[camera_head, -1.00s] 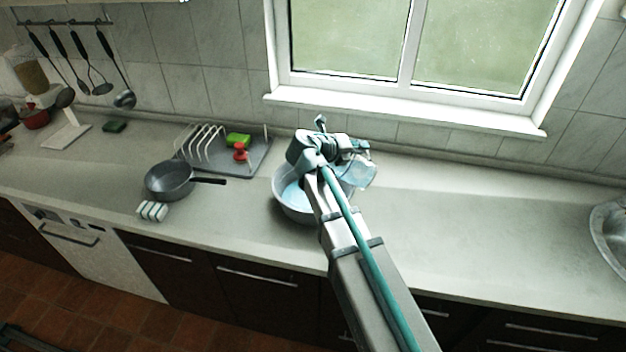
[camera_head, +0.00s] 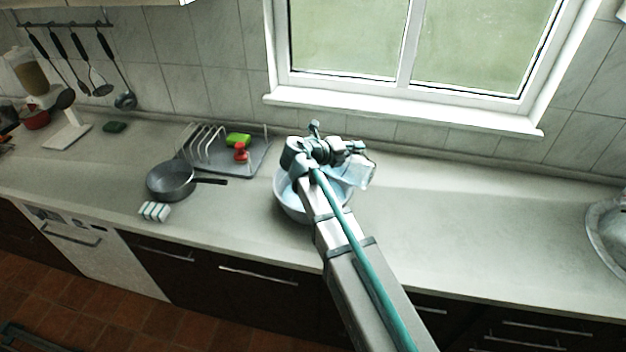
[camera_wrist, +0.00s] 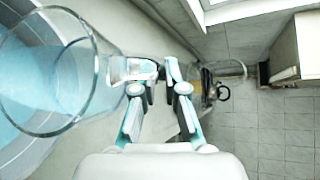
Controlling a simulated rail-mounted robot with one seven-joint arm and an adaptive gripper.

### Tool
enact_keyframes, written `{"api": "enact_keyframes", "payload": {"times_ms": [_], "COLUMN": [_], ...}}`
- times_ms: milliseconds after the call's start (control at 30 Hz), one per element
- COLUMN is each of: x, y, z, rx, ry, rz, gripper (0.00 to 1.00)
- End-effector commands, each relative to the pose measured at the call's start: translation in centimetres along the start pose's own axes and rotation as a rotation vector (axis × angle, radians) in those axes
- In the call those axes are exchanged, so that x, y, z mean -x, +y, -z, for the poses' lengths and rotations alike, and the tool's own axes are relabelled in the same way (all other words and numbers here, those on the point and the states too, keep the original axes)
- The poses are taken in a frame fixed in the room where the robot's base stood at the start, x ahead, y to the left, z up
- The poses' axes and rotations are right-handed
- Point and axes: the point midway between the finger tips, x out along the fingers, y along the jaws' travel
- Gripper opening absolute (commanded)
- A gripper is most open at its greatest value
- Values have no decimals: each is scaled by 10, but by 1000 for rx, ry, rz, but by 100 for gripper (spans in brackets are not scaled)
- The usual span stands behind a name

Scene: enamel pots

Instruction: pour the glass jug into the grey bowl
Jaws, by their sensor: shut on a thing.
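The glass jug (camera_head: 361,172) is clear and tilted, at the right side of the grey bowl (camera_head: 281,196) and over its rim. My gripper (camera_wrist: 162,72) is shut on the jug's handle side in the wrist view. The jug's round mouth (camera_wrist: 92,100) is at the left there, over the bowl. The bowl (camera_wrist: 20,160) holds pale blue liquid and fills the left edge of the wrist view. My arm hides part of the bowl in the head view. Whether liquid is still in the jug I cannot tell.
A grey frying pan (camera_head: 170,181) and a striped block (camera_head: 154,211) lie to the left. A dish rack (camera_head: 259,157) with a green sponge (camera_head: 238,139) and a red item (camera_head: 240,152) stands behind.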

Motion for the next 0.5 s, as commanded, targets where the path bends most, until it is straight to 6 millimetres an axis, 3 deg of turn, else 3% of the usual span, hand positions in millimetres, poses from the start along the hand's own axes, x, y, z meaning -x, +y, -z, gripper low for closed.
{"api": "enact_keyframes", "payload": {"times_ms": [500], "x": [1], "y": [0], "z": [-3], "rx": [46], "ry": [1], "rz": [50], "gripper": [0]}}
